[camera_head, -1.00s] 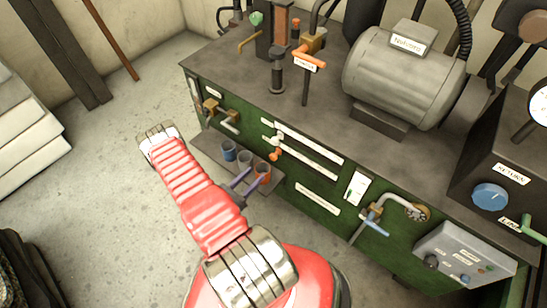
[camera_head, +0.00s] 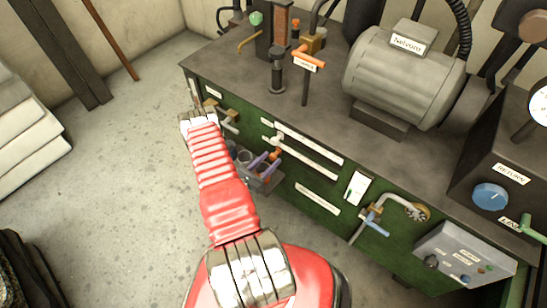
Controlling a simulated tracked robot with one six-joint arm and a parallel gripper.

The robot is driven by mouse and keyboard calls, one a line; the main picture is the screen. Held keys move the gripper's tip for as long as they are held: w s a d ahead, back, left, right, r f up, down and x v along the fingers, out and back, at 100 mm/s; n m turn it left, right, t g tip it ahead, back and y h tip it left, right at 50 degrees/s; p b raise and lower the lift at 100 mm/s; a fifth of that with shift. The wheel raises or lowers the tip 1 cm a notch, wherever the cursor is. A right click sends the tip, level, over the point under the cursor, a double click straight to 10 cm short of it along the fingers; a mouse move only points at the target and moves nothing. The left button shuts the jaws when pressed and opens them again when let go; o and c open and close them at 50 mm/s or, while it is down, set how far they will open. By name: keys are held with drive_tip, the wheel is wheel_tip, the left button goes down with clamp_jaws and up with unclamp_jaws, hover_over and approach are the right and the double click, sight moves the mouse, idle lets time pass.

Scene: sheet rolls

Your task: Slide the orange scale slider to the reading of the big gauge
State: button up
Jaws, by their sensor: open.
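The orange scale slider (camera_head: 275,153) sits near the left end of the pale scale strips (camera_head: 308,160) on the green front of the bench. The big gauge (camera_head: 541,107) is a white dial at the right edge, cut off by the frame; its reading cannot be made out. My gripper (camera_head: 273,161) shows as two purple fingers, apart and open, just below and close to the slider. I cannot tell whether they touch it. The rest of the gripper is hidden behind my red arm.
To the right are a white switch plate (camera_head: 356,188), a bent pipe with a blue handle (camera_head: 374,226) and a grey control box (camera_head: 465,254).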

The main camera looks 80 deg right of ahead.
sight(271, 158)
drive_tip(key=shift+x, duration=1.65)
drive_tip(key=shift+c, duration=0.4)
clamp_jaws()
